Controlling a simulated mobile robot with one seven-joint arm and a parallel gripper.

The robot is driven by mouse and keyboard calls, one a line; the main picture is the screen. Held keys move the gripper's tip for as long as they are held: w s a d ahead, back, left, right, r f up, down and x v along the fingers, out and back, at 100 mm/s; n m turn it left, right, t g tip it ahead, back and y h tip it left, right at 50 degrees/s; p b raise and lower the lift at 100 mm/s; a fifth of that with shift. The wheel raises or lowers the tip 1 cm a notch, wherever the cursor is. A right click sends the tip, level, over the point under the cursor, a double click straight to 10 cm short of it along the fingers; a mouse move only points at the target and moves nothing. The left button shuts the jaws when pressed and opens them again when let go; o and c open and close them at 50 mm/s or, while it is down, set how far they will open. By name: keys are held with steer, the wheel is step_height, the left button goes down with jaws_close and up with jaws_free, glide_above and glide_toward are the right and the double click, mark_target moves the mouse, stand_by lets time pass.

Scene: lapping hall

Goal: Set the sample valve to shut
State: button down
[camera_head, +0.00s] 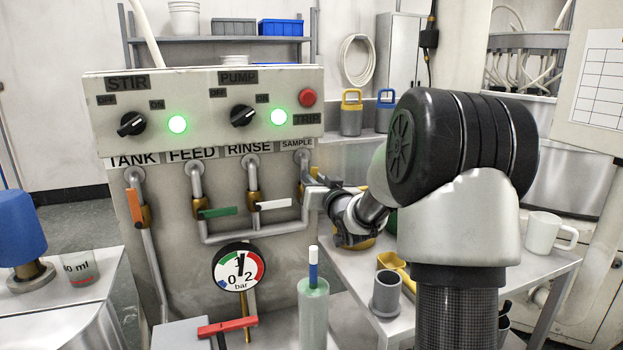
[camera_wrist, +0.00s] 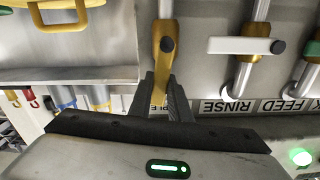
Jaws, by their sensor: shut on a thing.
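The sample valve (camera_head: 313,173) is on the rightmost pipe of the panel, under the SAMPLE label (camera_head: 297,143). In the wrist view its yellow lever (camera_wrist: 165,62) runs roughly in line with the pipe, with a dark pivot at one end. My gripper (camera_head: 322,183) reaches in from the right and covers much of the valve in the head view. In the wrist view the fingers of my gripper (camera_wrist: 164,98) are shut on the lever's free end, which is partly hidden between them.
The rinse lever (camera_head: 273,205) and feed lever (camera_head: 218,212) lie across their pipes; the orange tank lever (camera_head: 134,206) lies along its pipe. A gauge (camera_head: 239,267) and green bottle (camera_head: 313,310) stand below. A bench with a white mug (camera_head: 545,233) is at right.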

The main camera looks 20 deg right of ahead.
steer(key=d+f+m+p, duration=0.5)
steer(key=m+p, duration=0.1)
steer(key=m, duration=0.9)
steer(key=shift+f+m, duration=0.25)
steer(key=shift+m, duration=0.15)
steer(key=shift+f+p, duration=0.1)
steer(key=shift+p, duration=0.2)
steer(key=c, duration=1.6)
jaws_free()
steer(key=shift+c, duration=0.2)
steer(key=shift+s, duration=0.15)
steer(key=s+p, duration=0.1)
steer(key=s, duration=1.6)
steer(key=shift+p, duration=0.35)
steer(key=shift+s+a, duration=0.1)
